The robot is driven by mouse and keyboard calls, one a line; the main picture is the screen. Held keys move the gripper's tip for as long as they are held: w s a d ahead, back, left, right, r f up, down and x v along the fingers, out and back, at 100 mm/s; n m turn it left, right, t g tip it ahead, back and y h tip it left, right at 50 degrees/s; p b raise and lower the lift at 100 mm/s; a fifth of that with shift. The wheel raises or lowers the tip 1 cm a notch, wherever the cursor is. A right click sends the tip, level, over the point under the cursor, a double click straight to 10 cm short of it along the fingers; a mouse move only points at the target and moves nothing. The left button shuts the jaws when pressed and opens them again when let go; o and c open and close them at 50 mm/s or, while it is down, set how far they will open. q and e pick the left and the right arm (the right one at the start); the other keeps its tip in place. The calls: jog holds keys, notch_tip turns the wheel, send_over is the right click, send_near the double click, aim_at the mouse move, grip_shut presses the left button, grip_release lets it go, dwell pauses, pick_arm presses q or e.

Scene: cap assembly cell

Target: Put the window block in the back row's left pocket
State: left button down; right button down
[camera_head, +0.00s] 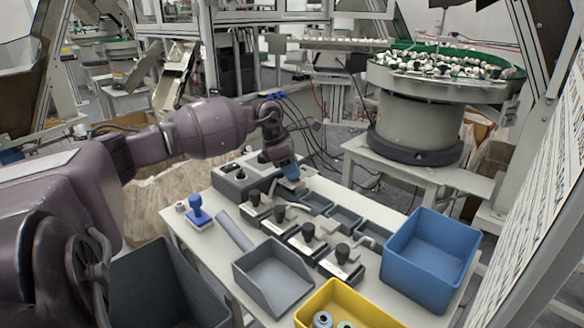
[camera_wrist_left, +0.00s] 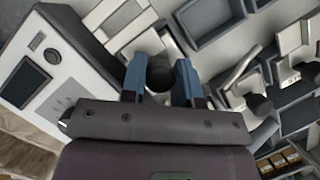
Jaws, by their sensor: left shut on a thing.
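My left gripper (camera_head: 290,170) has its blue fingers shut on a block by its dark round knob (camera_wrist_left: 160,74). The fingers show on both sides of the knob in the left wrist view (camera_wrist_left: 160,84). The held block's pale body (camera_head: 292,184) is partly hidden under the gripper, at the far left end of the back row. I cannot tell whether it rests in the left pocket or hovers over it. Open grey back-row pockets (camera_head: 345,217) lie to its right and also show in the left wrist view (camera_wrist_left: 208,22). My right gripper is not in view.
Several blocks with black knobs (camera_head: 308,238) stand in the front row. A grey control box (camera_head: 232,184) is close to the gripper's left. A blue bin (camera_head: 430,260), a yellow bin (camera_head: 345,300), a grey scoop (camera_head: 272,275) and a blue-handled stamp (camera_head: 198,213) are around.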

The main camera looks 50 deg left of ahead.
pick_arm(q)
jog(key=shift+f, duration=0.55)
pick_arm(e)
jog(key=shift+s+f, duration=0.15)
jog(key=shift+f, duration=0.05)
pick_arm(q)
jog(key=c, duration=0.8)
grip_release()
jog(key=shift+f, duration=0.1)
jog(key=v, duration=0.3)
jog(key=shift+a+r+p, duration=0.1)
jog(key=shift+r+p, duration=0.2)
jog(key=shift+p, duration=0.1)
jog(key=p+v, duration=0.1)
jog(key=v, duration=0.6)
jog(key=shift+s+r+p, duration=0.15)
jog(key=shift+p, duration=0.2)
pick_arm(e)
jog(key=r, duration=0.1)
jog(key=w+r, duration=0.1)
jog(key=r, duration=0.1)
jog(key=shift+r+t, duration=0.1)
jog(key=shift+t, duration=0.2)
